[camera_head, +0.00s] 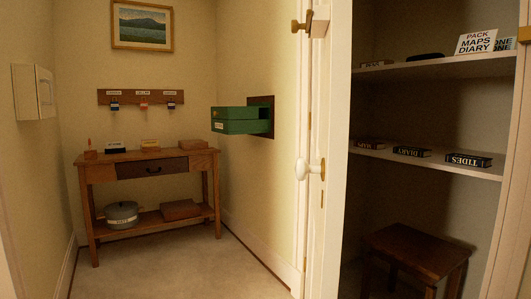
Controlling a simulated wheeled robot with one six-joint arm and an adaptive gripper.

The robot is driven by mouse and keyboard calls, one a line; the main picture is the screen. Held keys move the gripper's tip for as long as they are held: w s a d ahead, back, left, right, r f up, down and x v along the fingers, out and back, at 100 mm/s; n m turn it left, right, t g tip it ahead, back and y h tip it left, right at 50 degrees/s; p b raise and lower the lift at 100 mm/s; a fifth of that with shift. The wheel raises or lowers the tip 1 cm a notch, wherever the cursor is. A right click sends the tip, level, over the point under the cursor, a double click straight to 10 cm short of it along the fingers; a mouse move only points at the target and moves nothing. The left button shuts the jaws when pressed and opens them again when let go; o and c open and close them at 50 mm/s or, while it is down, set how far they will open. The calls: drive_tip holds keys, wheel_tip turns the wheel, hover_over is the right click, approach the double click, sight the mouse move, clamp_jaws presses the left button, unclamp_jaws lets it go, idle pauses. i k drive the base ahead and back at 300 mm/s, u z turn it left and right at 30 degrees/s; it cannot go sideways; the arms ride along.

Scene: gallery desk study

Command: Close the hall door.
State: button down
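A white door (337,200) stands in the middle right of the head view, seen nearly edge-on, between the small room on the left and the shelved closet on the right. I take it to be the hall door, but no label confirms this. A white knob (304,169) sticks out on its left side at mid height. A brass fitting (301,25) sits near the top. The door appears to stand open. Its lower end is cut off by the frame. My gripper is not in view.
A green drawer box (240,126) juts from the wall left of the door. A wooden console table (104,173) stands at the back. The carpet (185,270) before it is clear. The closet holds shelves (430,158) and a dark stool (420,252).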

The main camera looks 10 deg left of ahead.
sight(331, 30)
drive_tip(key=u, duration=1.9)
drive_tip(key=i, duration=0.9)
drive_tip(key=z, duration=4.5)
drive_tip(key=k, duration=0.3)
drive_tip(key=u, duration=2.6)
